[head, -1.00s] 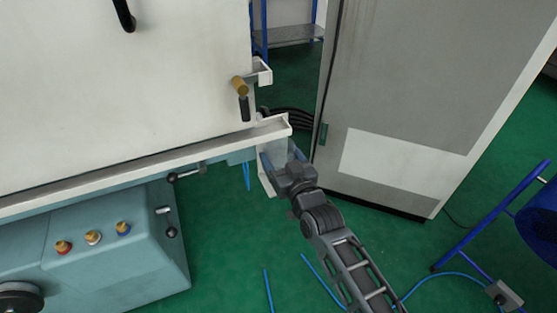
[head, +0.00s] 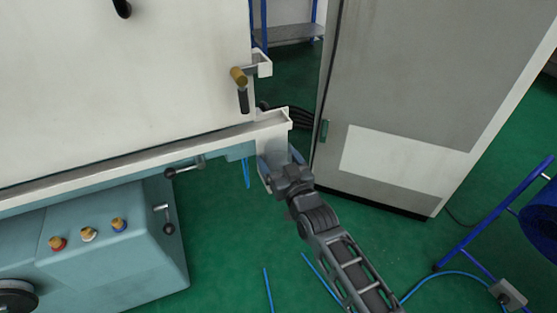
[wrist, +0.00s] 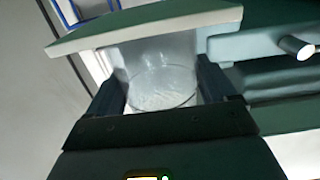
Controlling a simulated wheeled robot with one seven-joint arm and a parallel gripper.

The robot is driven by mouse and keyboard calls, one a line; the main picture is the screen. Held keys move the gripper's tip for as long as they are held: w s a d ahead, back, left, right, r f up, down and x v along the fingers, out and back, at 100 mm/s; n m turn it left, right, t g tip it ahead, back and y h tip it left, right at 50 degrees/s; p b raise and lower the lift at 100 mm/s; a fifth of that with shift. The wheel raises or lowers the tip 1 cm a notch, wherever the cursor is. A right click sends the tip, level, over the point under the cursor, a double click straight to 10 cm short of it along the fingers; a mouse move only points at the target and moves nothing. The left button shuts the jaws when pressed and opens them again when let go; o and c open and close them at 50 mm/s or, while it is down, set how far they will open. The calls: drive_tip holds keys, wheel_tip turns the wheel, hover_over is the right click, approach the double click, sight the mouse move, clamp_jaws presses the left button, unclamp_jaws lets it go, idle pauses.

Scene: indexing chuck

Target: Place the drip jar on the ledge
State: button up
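The drip jar is a clear, faintly grey cup. In the head view the jar (head: 273,154) sits at the right end of the machine's white rail, and in the wrist view the jar (wrist: 160,85) fills the space between my fingers. My gripper (head: 280,162) comes from the lower right with a finger on each side of the jar. In the wrist view my gripper (wrist: 162,88) shows both fingers against the jar's sides. The jar's upper part is behind the rail end (wrist: 150,28) there. A white bracket, perhaps the ledge, is partly hidden behind jar and gripper; contact cannot be told.
The white rail (head: 150,163) runs along the machine front, close above the jar. A brass-topped handle (head: 240,85) stands above it. A grey cabinet (head: 400,90) is close on the right. Black cables lie behind the jar. Green floor is open below.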

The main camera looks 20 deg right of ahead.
drive_tip(key=shift+o, duration=1.2)
drive_tip(key=shift+r, duration=0.1)
drive_tip(key=shift+s, duration=0.1)
drive_tip(key=shift+s+a+b, duration=0.2)
drive_tip(key=shift+s+b, duration=0.1)
drive_tip(key=shift+s, duration=0.35)
drive_tip(key=s, duration=1)
drive_tip(key=shift+s+d+p, duration=0.2)
drive_tip(key=shift+s+p, duration=0.1)
drive_tip(key=shift+p, duration=0.1)
